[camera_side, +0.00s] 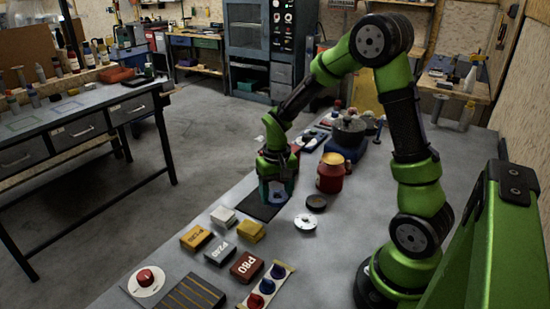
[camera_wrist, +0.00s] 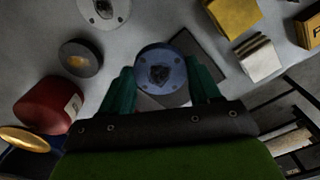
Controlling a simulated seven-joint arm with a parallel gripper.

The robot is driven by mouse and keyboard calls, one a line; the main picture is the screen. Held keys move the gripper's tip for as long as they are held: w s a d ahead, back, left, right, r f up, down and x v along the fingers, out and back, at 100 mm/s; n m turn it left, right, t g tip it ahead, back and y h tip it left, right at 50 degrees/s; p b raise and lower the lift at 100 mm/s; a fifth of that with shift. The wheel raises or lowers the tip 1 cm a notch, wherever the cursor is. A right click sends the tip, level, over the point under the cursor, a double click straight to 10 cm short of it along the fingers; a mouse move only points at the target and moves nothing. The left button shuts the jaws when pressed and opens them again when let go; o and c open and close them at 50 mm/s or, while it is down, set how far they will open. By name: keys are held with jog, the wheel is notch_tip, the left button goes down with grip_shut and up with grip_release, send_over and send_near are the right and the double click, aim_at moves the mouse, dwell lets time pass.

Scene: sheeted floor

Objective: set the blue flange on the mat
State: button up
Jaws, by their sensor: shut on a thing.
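The blue flange (camera_wrist: 160,72) is a round disc with a dark central hole and small bolt holes, seen between my fingers in the wrist view. My gripper (camera_wrist: 160,80) is shut on it, with one green finger at each side. In the side view my gripper (camera_side: 276,188) points down over the dark mat (camera_side: 257,211). The mat's bare part also shows beside the flange in the wrist view (camera_wrist: 205,52). The flange overlaps the mat, but I cannot tell whether it touches it or is slightly above. My fingers mostly hide the flange in the side view.
A grey flange (camera_side: 305,222) and a dark disc (camera_side: 316,202) lie right of the mat. A red pot (camera_side: 331,178) with a yellow top stands behind them. Yellow and white blocks (camera_side: 223,216) and sandpaper boxes (camera_side: 246,266) lie nearer the camera. The bench's right side is clear.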

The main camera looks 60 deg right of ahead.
jog(key=w, duration=0.1)
jog(key=w+d, duration=0.1)
jog(key=w, duration=0.3)
jog(key=shift+w+d+f, duration=0.2)
jog(key=shift+f, duration=0.05)
jog(key=shift+w+f, duration=0.15)
jog(key=shift+f, duration=1.6)
jog(key=shift+f, duration=0.1)
jog(key=o, duration=1.3)
jog(key=shift+f, duration=0.1)
notch_tip(320, 180, up, 12)
jog(key=r, duration=0.1)
jog(key=s+a+r+n+t, duration=0.1)
jog(key=s+a+r+t, duration=0.1)
jog(key=s+a+r, duration=0.1)
jog(key=s+a+r+n+t+y, duration=0.1)
jog(key=s+a+r+t, duration=0.1)
jog(key=s+a+r, duration=0.2)
jog(key=s+a+r+t+y, duration=0.1)
jog(key=s+a+r+t, duration=0.2)
jog(key=s+a, duration=0.3)
jog(key=shift+s+a+r+n, duration=0.1)
jog(key=shift+s+a+n, duration=0.05)
jog(key=shift+s, duration=0.55)
jog(key=shift+s+a+r+n, duration=0.1)
jog(key=shift+s+r, duration=0.05)
jog(key=shift+s, duration=0.5)
jog(key=shift+s+a+r+n, duration=0.1)
jog(key=shift+s+a+n, duration=0.05)
jog(key=shift+s, duration=0.55)
